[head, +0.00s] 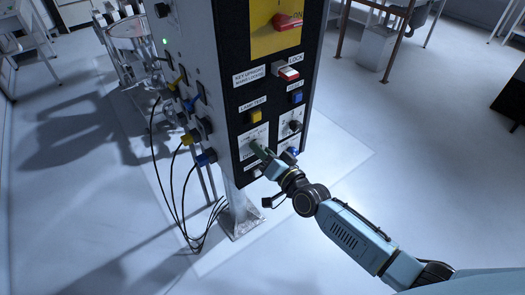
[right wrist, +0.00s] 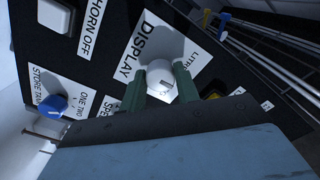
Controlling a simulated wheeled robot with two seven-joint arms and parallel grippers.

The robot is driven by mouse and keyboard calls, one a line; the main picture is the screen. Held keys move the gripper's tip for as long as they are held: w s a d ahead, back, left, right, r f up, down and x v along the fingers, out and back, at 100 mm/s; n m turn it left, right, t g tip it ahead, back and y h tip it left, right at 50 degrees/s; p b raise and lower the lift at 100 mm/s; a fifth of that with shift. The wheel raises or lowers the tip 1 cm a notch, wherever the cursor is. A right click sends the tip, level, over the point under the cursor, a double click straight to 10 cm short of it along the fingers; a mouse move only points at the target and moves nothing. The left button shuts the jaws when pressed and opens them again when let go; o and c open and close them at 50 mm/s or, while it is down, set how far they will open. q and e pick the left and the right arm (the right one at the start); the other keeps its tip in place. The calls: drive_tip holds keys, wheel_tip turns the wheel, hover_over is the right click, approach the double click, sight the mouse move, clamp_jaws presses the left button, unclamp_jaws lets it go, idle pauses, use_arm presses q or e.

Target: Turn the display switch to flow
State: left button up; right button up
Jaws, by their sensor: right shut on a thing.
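The display switch (right wrist: 160,72) is a round white knob on the black panel (right wrist: 215,60), beside a white label reading DISPLAY (right wrist: 132,46). My right gripper (right wrist: 169,82) has its green fingers closed on either side of this knob, seen in the right wrist view. In the head view my right gripper (head: 262,156) reaches the lower part of the panel's front and hides the knob. The other labels at the knob, one starting LITR (right wrist: 198,58), are partly covered, so the switch's setting cannot be read. My left gripper is not in view.
A blue knob (right wrist: 52,105) marked STORE TANK and a white HORN OFF button (right wrist: 55,15) are nearby.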

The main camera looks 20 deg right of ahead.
idle(0.3)
drive_tip(key=o, duration=1)
drive_tip(key=shift+c, duration=0.2)
drive_tip(key=shift+s, duration=0.1)
drive_tip(key=v, duration=1.3)
drive_tip(key=shift+s, duration=0.1)
